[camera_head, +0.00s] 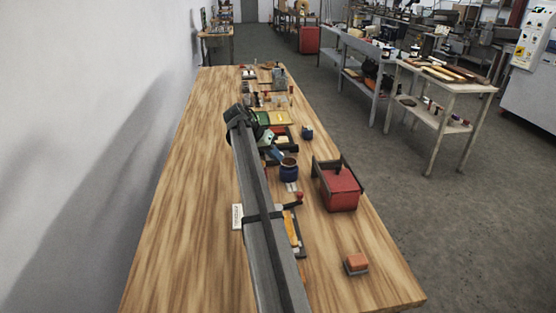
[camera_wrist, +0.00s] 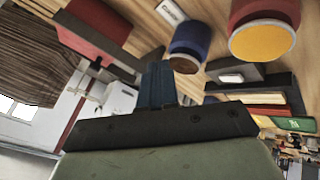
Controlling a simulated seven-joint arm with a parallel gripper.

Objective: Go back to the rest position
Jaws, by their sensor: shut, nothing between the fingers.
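My gripper (camera_head: 277,157) hangs at the end of my arm above the middle of the long wooden table, close to a dark blue jar (camera_head: 289,170). In the wrist view its blue fingers (camera_wrist: 157,84) are together with nothing between them. The arm runs from the bottom of the head view up to the wrist and hides part of the table. The wrist view shows a blue round container (camera_wrist: 188,47) beyond the fingertips, apart from them, and a red container with a yellow face (camera_wrist: 263,38) at the upper right.
A red box in a dark frame (camera_head: 340,188) stands near the table's right edge. An orange-topped block (camera_head: 356,262) lies nearer, and a small blue pot (camera_head: 307,133) farther back. Several small items crowd the far end. The left strip of the wooden table (camera_head: 180,200) is clear beside the wall.

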